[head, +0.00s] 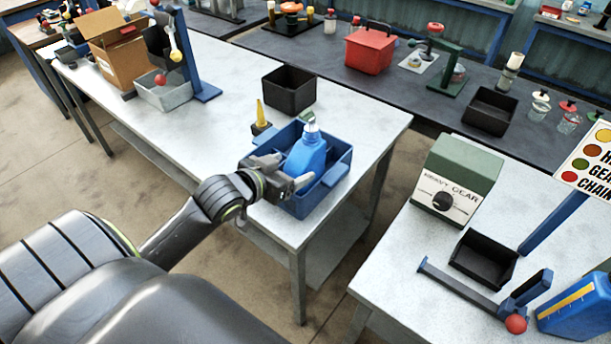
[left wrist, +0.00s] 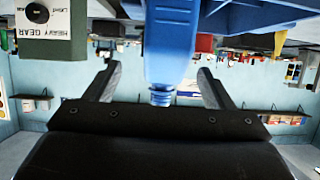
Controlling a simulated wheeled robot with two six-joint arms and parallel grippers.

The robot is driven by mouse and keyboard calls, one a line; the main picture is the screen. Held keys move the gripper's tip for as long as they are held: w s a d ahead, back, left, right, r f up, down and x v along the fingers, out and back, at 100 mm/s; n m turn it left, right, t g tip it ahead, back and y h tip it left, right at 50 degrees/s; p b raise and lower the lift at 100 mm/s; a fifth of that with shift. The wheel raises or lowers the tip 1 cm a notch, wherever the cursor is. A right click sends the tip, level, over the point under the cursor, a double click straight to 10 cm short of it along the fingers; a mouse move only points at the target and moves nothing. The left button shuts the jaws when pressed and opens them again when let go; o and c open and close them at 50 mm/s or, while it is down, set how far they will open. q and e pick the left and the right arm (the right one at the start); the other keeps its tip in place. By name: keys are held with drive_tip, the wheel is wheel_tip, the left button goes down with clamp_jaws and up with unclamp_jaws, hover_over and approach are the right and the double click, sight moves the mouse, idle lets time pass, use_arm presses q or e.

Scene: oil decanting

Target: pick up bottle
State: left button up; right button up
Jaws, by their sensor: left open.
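A blue bottle (head: 307,155) with a pale cap stands slightly tilted in a blue bin (head: 335,172) near the corner of the white table. My left gripper (head: 291,176) is open at the near side of the bottle, over the bin's front rim. In the left wrist view, which looks upside down, the bottle (left wrist: 171,45) lies between the two spread fingers (left wrist: 158,88), its ribbed neck pointing toward the palm. I cannot tell whether a finger touches it. My right gripper is not in view.
A black box (head: 288,90) and a yellow-tipped funnel (head: 261,118) stand close behind the blue bin. A grey-green gear box (head: 455,180), a black tray (head: 483,258) and a blue jug (head: 578,305) occupy the right table. The white table's left middle is clear.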

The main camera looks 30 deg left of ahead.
sight(297, 163)
use_arm(q)
drive_tip(key=shift+x, duration=1.05)
drive_tip(key=shift+w+f, duration=0.1)
drive_tip(key=shift+w, duration=0.25)
drive_tip(key=shift+w+a+f+p, duration=0.1)
drive_tip(key=shift+w+p, duration=0.2)
drive_tip(key=shift+p+x, duration=0.5)
drive_tip(key=shift+x, duration=1.65)
drive_tip(key=shift+a, duration=0.25)
drive_tip(key=shift+c, duration=1.1)
clamp_jaws()
